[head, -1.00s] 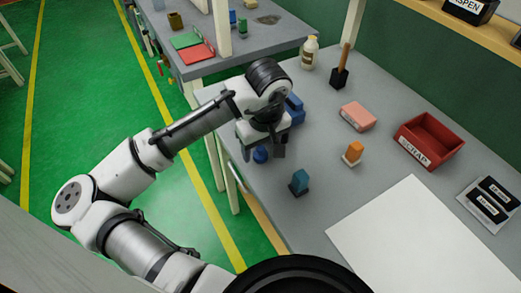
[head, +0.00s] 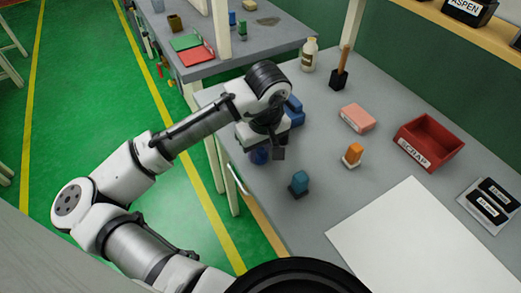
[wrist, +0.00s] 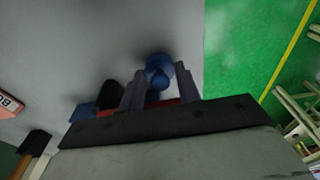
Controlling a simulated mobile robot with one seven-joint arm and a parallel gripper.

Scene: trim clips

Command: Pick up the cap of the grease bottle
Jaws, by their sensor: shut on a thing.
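My gripper (head: 268,150) is low over the left edge of the grey bench, pointing down. Its two fingers (wrist: 158,88) are shut on a round blue piece, which I take for the cap (wrist: 158,66). The cap also shows in the head view (head: 259,157), partly covered by the gripper. Whether it sits on a bottle or on the bench is hidden.
A blue block (head: 295,112) is just behind my gripper. A teal piece on a dark base (head: 299,184) and an orange piece (head: 353,154) stand to the right. Further right are a pink block (head: 357,117) and a red SCRAP bin (head: 429,141). White sheet (head: 420,245) lies in front.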

